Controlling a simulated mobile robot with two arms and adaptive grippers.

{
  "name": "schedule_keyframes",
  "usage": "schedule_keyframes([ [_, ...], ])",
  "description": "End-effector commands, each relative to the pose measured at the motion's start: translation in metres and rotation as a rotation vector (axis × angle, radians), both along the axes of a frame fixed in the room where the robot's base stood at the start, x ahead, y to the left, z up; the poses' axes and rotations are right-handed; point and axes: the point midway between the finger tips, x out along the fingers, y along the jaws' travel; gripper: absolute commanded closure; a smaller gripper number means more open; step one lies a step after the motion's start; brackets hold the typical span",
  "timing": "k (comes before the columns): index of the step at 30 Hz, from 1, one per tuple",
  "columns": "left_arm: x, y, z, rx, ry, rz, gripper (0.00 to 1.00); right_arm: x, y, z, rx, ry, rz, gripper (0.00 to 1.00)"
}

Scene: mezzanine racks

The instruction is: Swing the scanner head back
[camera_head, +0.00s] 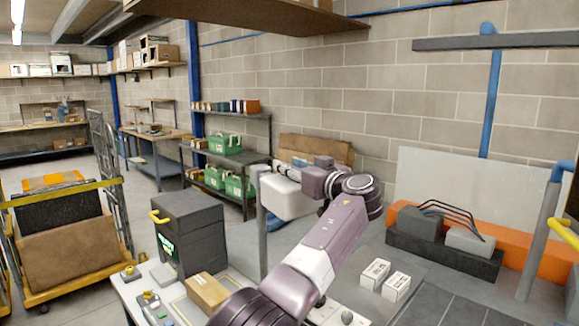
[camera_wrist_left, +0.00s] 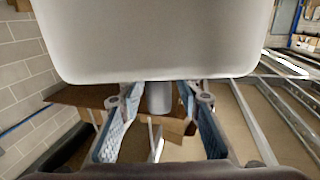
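The scanner head, a white rounded box (camera_head: 288,198), is beside a grey upright post (camera_head: 263,240) beyond the work table in the head view. Its broad pale face (camera_wrist_left: 155,38) fills the top of the left wrist view. My left gripper (camera_head: 291,163) is at the upper edge of the scanner head, partly hidden by its own wrist. In the wrist view its two blue padded fingers are spread, with a short grey cylinder (camera_wrist_left: 160,98) between the tips. Gaps show on both sides of the cylinder; contact is not visible. My right gripper is not in view.
A shelf with green crates (camera_head: 225,144) stands behind. A cart (camera_head: 70,245) is at left, an orange block (camera_head: 520,250) at right.

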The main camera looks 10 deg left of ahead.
Motion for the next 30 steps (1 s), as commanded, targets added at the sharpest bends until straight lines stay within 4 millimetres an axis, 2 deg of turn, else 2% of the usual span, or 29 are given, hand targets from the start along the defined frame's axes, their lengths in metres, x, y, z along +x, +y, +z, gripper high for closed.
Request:
schedule_keyframes([
  [15,-0.044,-0.044,-0.001,-0.001,0.000,-0.003,0.68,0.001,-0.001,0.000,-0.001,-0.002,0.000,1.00],
  [26,-0.050,-0.050,-0.001,-0.001,0.002,-0.001,0.68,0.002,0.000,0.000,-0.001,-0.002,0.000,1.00],
  [30,-0.050,-0.049,-0.002,-0.001,0.002,-0.001,0.81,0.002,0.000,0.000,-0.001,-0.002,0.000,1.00],
])
